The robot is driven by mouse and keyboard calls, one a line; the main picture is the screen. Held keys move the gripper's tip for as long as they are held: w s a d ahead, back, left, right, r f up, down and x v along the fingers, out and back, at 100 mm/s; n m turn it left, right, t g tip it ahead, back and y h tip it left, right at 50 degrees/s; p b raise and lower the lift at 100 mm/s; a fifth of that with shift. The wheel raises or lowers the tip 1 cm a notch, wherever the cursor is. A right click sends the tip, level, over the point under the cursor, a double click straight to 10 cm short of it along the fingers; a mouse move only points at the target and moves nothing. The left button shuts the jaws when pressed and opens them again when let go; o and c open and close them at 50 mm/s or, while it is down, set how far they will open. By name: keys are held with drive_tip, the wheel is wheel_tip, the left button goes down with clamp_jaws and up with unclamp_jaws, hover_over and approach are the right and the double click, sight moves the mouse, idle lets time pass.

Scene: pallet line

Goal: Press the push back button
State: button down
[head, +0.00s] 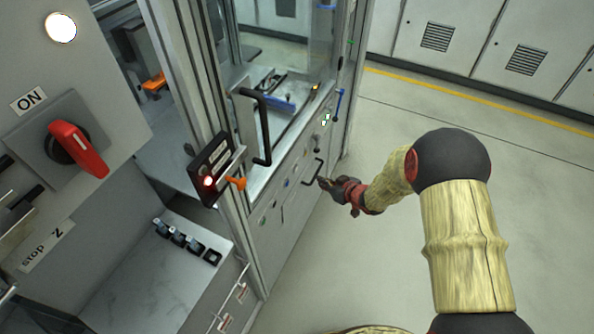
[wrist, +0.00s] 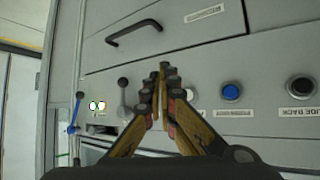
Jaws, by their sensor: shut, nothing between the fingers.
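My gripper (head: 328,185) is shut and empty, reaching to the grey cabinet front in the head view. In the wrist view my gripper (wrist: 163,72) has its fingertips together in front of the panel; contact cannot be told. Just right of the fingers is a pale button (wrist: 188,94), partly hidden. Further right are a blue button (wrist: 231,92) and a dark button (wrist: 299,87). The dark button's label (wrist: 298,113) is cut off and seems to end in "IDE BACK". The blue button's label is too blurred to read. I cannot tell which button is the push back one.
A black drawer handle (wrist: 134,33) is above the buttons, and a dark lever (wrist: 123,95) is left of the fingers. The head view shows a tall black door handle (head: 262,125), a red switch (head: 78,147) and a lit red lamp box (head: 211,165). The floor (head: 465,130) is open.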

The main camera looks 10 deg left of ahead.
drive_tip(key=w+a+b, duration=0.1)
drive_tip(key=w+a, duration=0.1)
drive_tip(key=a, duration=0.4)
drive_tip(key=shift+w+a, duration=0.1)
drive_tip(key=shift+a, duration=0.05)
idle(1.4)
drive_tip(key=shift+w+a, duration=0.1)
drive_tip(key=shift+a, duration=0.15)
drive_tip(key=shift+w+a, duration=0.15)
drive_tip(key=shift+a, duration=0.25)
idle(1.0)
drive_tip(key=shift+s+d, duration=0.3)
drive_tip(key=shift+d, duration=0.6)
drive_tip(key=shift+s+d+p, duration=0.3)
drive_tip(key=shift+d+p, duration=0.05)
drive_tip(key=shift+d, duration=0.4)
drive_tip(key=shift+s+d+p, duration=0.25)
drive_tip(key=shift+d+p, duration=0.1)
drive_tip(key=shift+d, duration=0.4)
drive_tip(key=shift+s+d+p, duration=0.3)
drive_tip(key=shift+d+p, duration=0.05)
drive_tip(key=shift+d, duration=0.4)
